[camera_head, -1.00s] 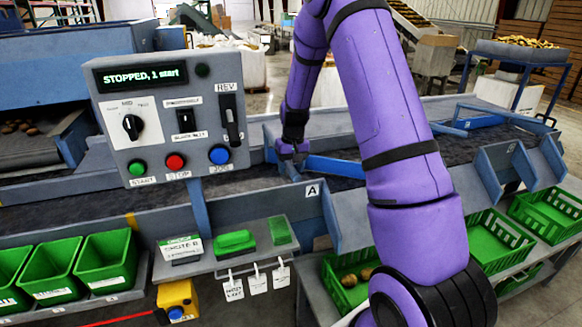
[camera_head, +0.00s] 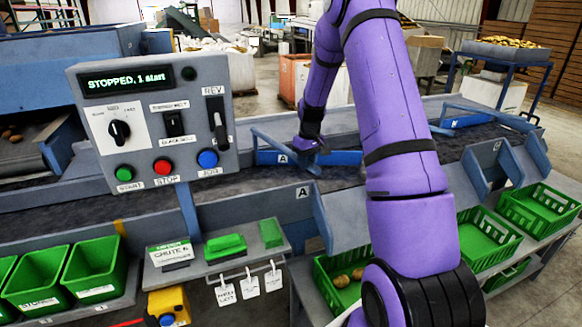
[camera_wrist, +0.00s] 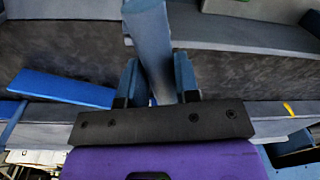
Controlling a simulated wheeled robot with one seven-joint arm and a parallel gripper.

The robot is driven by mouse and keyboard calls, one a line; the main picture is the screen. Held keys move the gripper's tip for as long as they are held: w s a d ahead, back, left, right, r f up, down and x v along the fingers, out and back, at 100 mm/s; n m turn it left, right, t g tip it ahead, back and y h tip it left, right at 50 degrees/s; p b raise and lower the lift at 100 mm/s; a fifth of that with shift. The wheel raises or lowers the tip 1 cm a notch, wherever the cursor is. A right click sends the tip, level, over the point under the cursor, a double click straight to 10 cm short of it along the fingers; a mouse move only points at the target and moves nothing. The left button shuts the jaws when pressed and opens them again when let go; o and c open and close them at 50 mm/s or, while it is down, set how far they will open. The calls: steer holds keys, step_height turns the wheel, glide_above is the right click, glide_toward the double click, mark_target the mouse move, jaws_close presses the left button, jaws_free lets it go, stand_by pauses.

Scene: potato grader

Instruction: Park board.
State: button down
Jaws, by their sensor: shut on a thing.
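My gripper (camera_head: 311,146) is at these blue parts, with the arm reaching over the belt. In the wrist view, my gripper (camera_wrist: 158,85) is shut on a blue-grey bar (camera_wrist: 150,40) between its two fingers. A brighter blue board (camera_wrist: 62,88) lies left of the fingers there. How the bar joins the board is hidden.
The control panel (camera_head: 155,118) reads "STOPPED, 1 start" and stands left of my arm. Blue chute walls (camera_head: 485,175) line the belt's near side. Green crates (camera_head: 485,245) stand below on the right, green bins (camera_head: 95,265) at left. Another blue gate (camera_head: 460,121) is farther right.

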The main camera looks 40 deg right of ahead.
steer(key=w+d+n, duration=0.2)
steer(key=d+n, duration=0.2)
steer(key=d, duration=0.9)
steer(key=shift+w, duration=0.25)
steer(key=shift+d+r, duration=0.1)
steer(key=shift+r, duration=0.1)
steer(key=c, duration=0.8)
jaws_free()
steer(key=shift+d+f, duration=0.1)
steer(key=shift+c, duration=0.2)
step_height(320, 180, up, 11)
steer(key=shift+w+d+f, duration=0.15)
steer(key=shift+w+d, duration=0.05)
